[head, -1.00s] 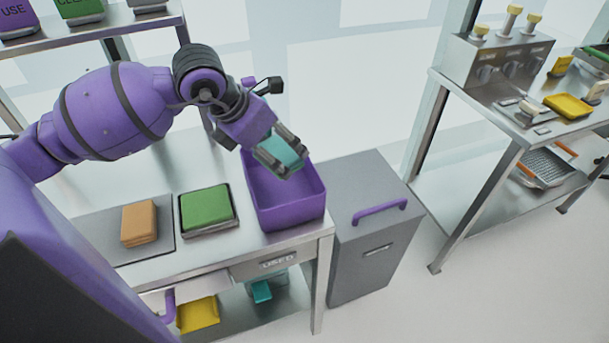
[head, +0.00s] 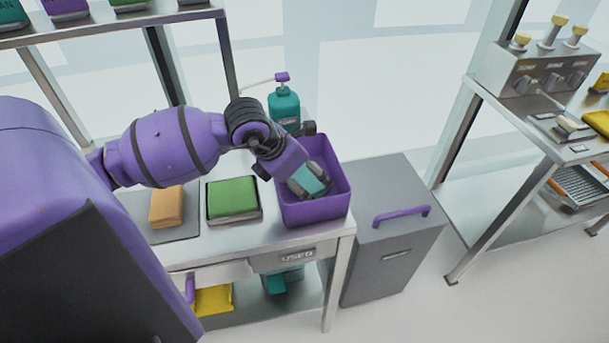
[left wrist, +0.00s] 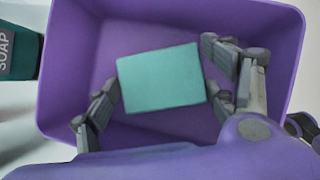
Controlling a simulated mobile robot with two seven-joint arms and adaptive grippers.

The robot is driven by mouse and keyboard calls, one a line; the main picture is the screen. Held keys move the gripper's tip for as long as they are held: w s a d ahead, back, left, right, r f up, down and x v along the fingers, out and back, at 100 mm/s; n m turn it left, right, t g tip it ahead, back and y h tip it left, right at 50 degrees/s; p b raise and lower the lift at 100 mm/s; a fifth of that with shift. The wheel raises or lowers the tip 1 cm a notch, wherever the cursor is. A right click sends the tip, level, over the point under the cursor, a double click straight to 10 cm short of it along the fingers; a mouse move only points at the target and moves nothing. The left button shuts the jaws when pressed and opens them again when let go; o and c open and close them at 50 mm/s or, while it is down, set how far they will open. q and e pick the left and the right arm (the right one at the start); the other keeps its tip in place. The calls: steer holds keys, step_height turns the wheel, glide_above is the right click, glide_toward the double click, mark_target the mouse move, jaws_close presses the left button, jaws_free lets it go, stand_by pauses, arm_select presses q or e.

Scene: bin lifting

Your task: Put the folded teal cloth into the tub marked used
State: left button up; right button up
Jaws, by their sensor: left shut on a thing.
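The folded teal cloth (head: 313,180) is between the fingers of my left gripper (head: 309,184), which is shut on it. In the left wrist view the cloth (left wrist: 160,78) is a flat rectangle with the fingers at its left and right sides. The purple tub (head: 316,213) stands at the right end of the steel table, above a front plate marked USED (head: 297,256). The cloth and fingertips are at or inside the tub's opening. I cannot tell whether the cloth touches the tub floor. My right gripper is not in view.
A teal soap bottle (head: 284,104) stands close behind the tub. A green cloth (head: 232,197) on a tray and an orange cloth (head: 166,206) on a grey mat lie to its left. A grey cabinet (head: 395,225) stands to the right.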

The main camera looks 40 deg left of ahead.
arm_select(q)
steer(key=o, duration=1.1)
steer(key=p+v, duration=0.1)
steer(key=v, duration=1.1)
